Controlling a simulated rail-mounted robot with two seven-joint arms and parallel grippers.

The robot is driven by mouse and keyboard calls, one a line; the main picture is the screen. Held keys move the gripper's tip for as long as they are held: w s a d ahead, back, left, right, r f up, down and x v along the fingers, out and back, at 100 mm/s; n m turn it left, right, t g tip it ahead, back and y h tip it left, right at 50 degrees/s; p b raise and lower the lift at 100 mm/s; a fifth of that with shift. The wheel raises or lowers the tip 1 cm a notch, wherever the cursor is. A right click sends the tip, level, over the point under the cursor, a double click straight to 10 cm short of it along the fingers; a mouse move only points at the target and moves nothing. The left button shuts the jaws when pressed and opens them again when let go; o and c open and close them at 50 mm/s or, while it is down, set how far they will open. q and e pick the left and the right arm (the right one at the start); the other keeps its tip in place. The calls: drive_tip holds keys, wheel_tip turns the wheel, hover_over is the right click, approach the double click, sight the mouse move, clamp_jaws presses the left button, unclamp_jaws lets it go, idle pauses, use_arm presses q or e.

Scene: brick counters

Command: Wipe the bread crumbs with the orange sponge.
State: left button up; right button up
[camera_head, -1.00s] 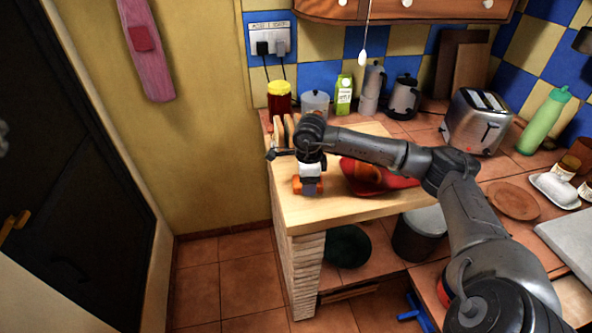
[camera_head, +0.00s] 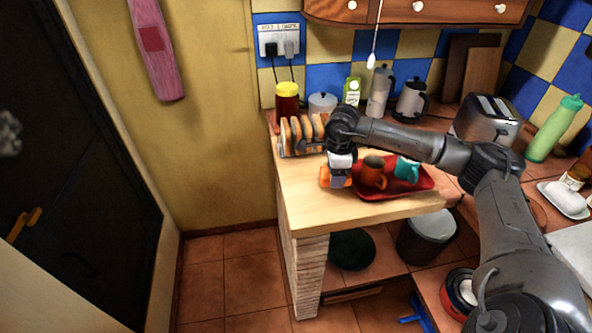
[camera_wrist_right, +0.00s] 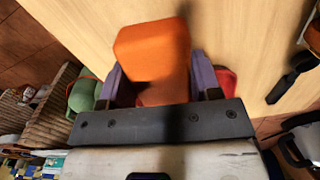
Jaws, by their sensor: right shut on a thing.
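My right gripper (camera_head: 339,182) is shut on the orange sponge (camera_head: 325,177), low over the light wooden counter (camera_head: 310,205), left of the red tray. In the right wrist view the orange sponge (camera_wrist_right: 152,50) sits between the two purple-grey fingers, with the wooden counter (camera_wrist_right: 245,35) around it. I cannot tell whether the sponge touches the wood. I cannot make out any bread crumbs; the arm and sponge hide part of the counter. My left gripper is not in view.
The red tray (camera_head: 405,186) holds an orange mug (camera_head: 373,172) and a teal cup (camera_head: 407,170), close right of my gripper. A toast rack with bread slices (camera_head: 297,135) stands behind. A red jar with yellow lid (camera_head: 287,102) is at the back. The front-left counter is clear.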

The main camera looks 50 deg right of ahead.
wheel_tip(320, 180, up, 4)
drive_tip(key=shift+r+p, duration=0.1)
drive_tip(key=shift+p, duration=1.1)
drive_tip(key=shift+r, duration=0.25)
